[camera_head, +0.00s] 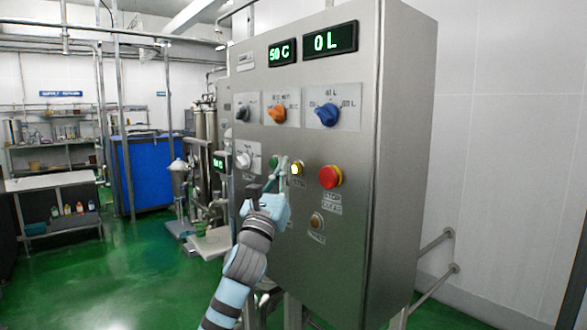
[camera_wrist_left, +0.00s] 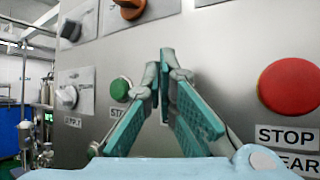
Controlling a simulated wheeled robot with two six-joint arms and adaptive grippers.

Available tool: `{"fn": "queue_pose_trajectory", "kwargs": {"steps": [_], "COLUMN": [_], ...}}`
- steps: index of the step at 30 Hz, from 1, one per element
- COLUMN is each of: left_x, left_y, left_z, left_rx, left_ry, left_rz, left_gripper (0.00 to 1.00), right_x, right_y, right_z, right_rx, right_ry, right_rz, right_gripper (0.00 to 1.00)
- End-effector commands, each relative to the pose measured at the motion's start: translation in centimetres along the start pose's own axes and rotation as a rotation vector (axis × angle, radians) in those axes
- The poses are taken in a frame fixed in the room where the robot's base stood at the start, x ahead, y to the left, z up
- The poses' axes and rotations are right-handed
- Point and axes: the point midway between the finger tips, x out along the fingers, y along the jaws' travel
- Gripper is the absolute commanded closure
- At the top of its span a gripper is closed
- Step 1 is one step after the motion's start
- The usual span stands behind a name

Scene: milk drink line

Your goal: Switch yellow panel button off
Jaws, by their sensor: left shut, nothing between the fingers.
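The yellow panel button (camera_head: 297,168) sits on the front of the grey steel control cabinet (camera_head: 350,235), between a green button and a red stop button. It looks lit. My left gripper (camera_head: 284,165) is shut and empty, with its fingertips at the panel just left of the yellow button. I cannot tell whether the tips touch the panel. In the left wrist view the closed fingers (camera_wrist_left: 164,60) point at the panel and the yellow button is hidden behind them. My right gripper is not in view.
The red stop button (camera_head: 330,176) is to the right, and it also shows in the wrist view (camera_wrist_left: 290,87). A green button (camera_wrist_left: 120,89) is close on the left. Blue (camera_head: 327,114), orange (camera_head: 276,114) and white (camera_head: 243,160) knobs stick out nearby. An amber button (camera_head: 317,220) is below.

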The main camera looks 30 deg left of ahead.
Motion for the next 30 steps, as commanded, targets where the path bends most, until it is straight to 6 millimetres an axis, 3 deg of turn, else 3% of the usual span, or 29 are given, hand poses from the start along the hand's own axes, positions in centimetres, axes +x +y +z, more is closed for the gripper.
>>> {"fn": "queue_pose_trajectory", "kwargs": {"steps": [30], "left_x": [0.73], "left_y": [-0.43], "left_z": [-0.42], "left_rx": [0.001], "left_ry": [0.001], "left_rz": [0.001], "left_gripper": [1.00], "right_x": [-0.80], "right_y": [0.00], "right_z": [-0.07], "right_rx": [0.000], "right_ry": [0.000], "right_rz": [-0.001], "right_gripper": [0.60]}}
